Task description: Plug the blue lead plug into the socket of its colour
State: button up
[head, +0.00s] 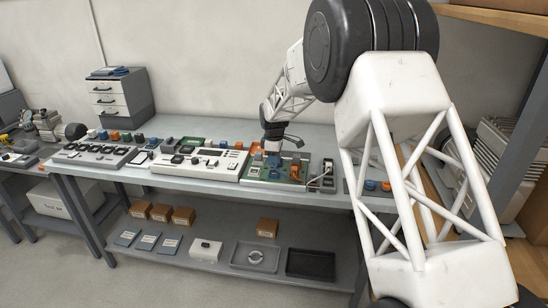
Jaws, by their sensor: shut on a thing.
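My gripper (273,147) reaches down over a green board (262,176) on the bench, to the right of the middle. It is shut on a small blue thing (273,160), which looks like the blue lead plug. The jaws are small and dark here, and they partly hide the plug. I cannot tell whether the plug touches a socket or is held just above the board. Orange parts (255,149) stand close beside the gripper. The socket of the plug's colour is too small to make out.
A white panel (200,164) and a dark-topped unit (97,153) lie left of the board. A grey socket strip (321,178) stands right of it. Blue and orange parts (370,185) sit near the right end. Boxes and trays (310,264) fill the lower shelf.

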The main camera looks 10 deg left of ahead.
jog(key=shift+f, duration=0.8)
jog(key=shift+f, duration=1.05)
dwell(1.9)
jog(key=o, duration=1.3)
jog(key=shift+r, duration=0.1)
jog(key=shift+r, duration=3.45)
